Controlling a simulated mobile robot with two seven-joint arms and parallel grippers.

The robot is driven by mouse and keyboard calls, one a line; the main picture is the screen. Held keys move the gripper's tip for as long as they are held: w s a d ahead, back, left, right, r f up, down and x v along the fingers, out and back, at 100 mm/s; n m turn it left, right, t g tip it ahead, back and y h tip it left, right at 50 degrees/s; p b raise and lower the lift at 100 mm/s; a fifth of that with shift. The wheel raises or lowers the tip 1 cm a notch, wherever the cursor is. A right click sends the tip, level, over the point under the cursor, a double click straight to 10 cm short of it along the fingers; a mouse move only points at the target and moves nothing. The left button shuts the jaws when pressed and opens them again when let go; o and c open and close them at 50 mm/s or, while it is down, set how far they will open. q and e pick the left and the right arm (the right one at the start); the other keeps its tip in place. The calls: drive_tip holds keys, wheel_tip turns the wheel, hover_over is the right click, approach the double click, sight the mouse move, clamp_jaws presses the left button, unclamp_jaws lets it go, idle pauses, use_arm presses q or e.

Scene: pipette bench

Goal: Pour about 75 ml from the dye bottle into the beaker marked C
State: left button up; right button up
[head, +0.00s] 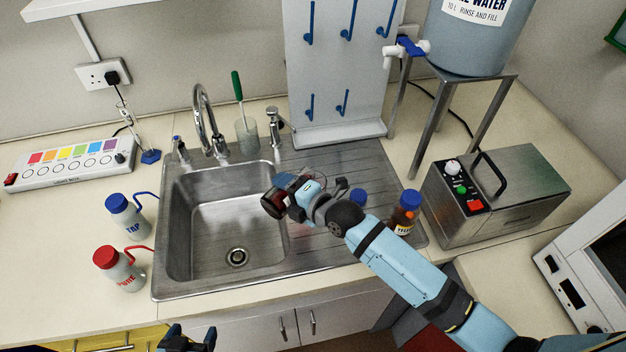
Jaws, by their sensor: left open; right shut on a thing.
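My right gripper (284,199) is shut on a small dark-red thing (274,206) over the right edge of the sink. The gripper hides much of it, and I cannot tell for sure that it is the dye bottle. A faint reddish, clear shape (311,217) shows below the wrist; I cannot tell what it is. A beaker marked C cannot be made out. My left gripper (187,341) is open and empty at the bottom edge, in front of the counter.
The steel sink (165,250) has a tap (206,125) behind it. Wash bottles (130,216) (120,268) stand left. A metal bath (530,185) stands right.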

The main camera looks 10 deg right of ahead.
drive_tip(key=shift+r, duration=0.2)
idle(0.5)
wheel_tip(320, 180, down, 2)
drive_tip(key=shift+s+a+f+n+b, duration=0.1)
drive_tip(key=shift+f+n+b, duration=0.05)
drive_tip(key=shift+n+b, duration=0.6)
drive_tip(key=shift+s+a+n+t+h, duration=0.1)
drive_tip(key=shift+a+n+t+h, duration=0.05)
drive_tip(key=shift+n+t+h, duration=0.2)
drive_tip(key=shift+s+a+f+n+b, duration=0.15)
drive_tip(key=shift+f+n+b, duration=0.15)
drive_tip(key=shift+f+b, duration=0.25)
drive_tip(key=shift+n+t+h, duration=0.25)
drive_tip(key=shift+n, duration=0.05)
drive_tip(key=shift+f+n, duration=0.25)
drive_tip(key=shift+n, duration=0.05)
